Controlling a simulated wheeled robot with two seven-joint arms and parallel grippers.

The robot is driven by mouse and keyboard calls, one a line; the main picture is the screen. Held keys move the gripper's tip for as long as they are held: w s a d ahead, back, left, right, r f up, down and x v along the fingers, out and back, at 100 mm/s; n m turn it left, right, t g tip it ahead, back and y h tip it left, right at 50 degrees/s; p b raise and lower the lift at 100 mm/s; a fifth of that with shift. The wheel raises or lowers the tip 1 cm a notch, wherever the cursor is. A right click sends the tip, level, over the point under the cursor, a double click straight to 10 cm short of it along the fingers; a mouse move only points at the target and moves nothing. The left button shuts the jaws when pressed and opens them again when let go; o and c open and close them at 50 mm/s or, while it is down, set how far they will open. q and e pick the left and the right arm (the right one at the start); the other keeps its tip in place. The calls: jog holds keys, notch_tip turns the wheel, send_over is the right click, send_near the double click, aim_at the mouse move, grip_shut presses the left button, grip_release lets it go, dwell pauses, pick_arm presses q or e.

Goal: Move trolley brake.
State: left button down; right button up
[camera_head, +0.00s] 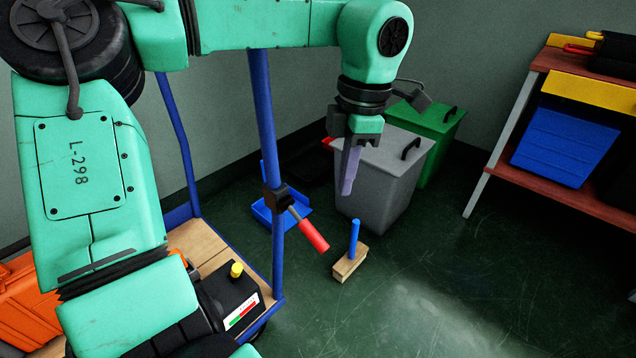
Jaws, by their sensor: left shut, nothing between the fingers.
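The trolley has blue posts and a wooden deck (203,243) at the left. A brake lever with a red handle (308,232) is fixed by a black clamp to the trolley's front blue post (264,130). The handle slants down to the right. My left gripper (347,180) points down in front of the grey bin, above and right of the red handle, apart from it. Its fingers are shut and empty. My right gripper is not in view.
A grey bin (375,180) and a green bin (440,125) stand behind my gripper. A brush with a blue handle (354,240) stands on the floor. A blue dustpan (262,214) lies behind the post. A shelf (575,185) is at right. The front floor is clear.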

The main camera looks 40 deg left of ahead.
pick_arm(q)
notch_tip(320, 180, up, 6)
jog(key=p, duration=0.2)
jog(key=shift+w+d+p, duration=0.2)
jog(key=shift+w+p, duration=0.05)
jog(key=shift+p, duration=0.05)
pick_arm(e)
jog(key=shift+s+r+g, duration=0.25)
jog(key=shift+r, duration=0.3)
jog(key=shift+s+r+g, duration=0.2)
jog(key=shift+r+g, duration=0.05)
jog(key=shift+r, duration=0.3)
